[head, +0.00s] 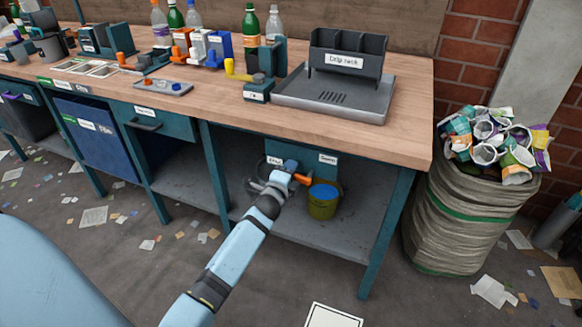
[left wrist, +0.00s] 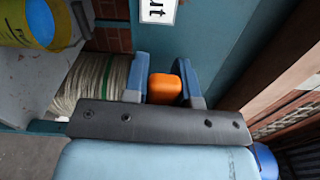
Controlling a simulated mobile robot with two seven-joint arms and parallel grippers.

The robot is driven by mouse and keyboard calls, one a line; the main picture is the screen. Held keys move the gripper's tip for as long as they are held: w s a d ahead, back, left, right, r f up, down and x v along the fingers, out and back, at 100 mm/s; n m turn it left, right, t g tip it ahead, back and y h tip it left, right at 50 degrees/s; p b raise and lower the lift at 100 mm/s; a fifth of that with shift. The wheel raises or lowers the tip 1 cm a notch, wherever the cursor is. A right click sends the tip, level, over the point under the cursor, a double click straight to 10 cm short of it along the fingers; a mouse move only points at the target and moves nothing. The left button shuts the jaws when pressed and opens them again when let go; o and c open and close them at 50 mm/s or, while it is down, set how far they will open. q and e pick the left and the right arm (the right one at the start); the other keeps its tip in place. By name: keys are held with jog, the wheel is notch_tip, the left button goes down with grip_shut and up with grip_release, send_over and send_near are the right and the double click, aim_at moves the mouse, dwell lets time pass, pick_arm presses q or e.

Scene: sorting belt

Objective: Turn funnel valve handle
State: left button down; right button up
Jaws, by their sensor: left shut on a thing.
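The orange valve handle (head: 302,179) sits under the workbench, below the tabletop's front edge. My left gripper (head: 291,173) is at this handle. In the left wrist view the orange handle (left wrist: 165,88) lies between the two blue fingers of my left gripper (left wrist: 164,87), which is shut on it. A grey round part (head: 258,172) shows beside the gripper, partly hidden by my arm; I cannot tell whether it is the funnel. My right gripper is in neither view.
A yellow bucket (head: 322,208) with blue contents stands on the lower shelf, close right of the gripper. A bench leg (head: 386,235) and a full waste sack (head: 455,220) are further right. Bottles, small valves and a grey drip rack (head: 346,55) crowd the wooden tabletop (head: 405,140).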

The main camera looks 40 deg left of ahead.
pick_arm(q)
jog(key=shift+f+n, duration=0.25)
jog(key=shift+n, duration=0.25)
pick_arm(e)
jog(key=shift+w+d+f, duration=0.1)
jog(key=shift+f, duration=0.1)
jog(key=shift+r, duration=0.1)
pick_arm(q)
jog(key=c, duration=0.9)
grip_release()
jog(key=shift+f, duration=0.1)
jog(key=shift+s, duration=0.1)
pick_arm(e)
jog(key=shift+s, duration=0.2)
